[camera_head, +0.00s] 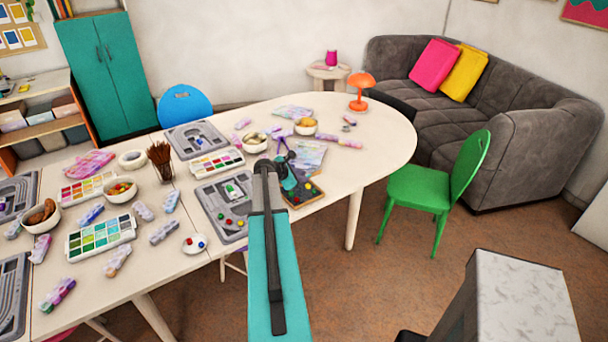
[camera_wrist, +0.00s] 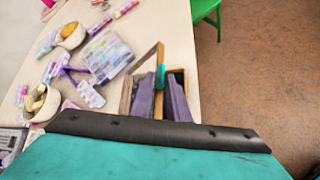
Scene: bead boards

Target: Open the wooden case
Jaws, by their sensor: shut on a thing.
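The wooden case (camera_head: 318,197) lies near the table's front edge, right of the grey bead board. Its dark inside shows with a few coloured beads in it, so it stands at least partly open. In the wrist view its wooden rim (camera_wrist: 184,74) and a thin raised wooden edge (camera_wrist: 160,52), seemingly the lid, show beyond my fingers. My gripper (camera_head: 287,172) is at the case's left side. In the wrist view my gripper (camera_wrist: 159,100) has its two purple fingers closed around a thin wooden edge of the case. My arm and fingers hide much of the case and lid.
A grey bead board (camera_head: 213,205) lies left of the case. Bead packs, paint palettes, bowls (camera_head: 255,142) and a brush cup (camera_head: 160,158) crowd the table. A green chair (camera_head: 425,190) stands to the right. The table's right end (camera_head: 385,135) is clear.

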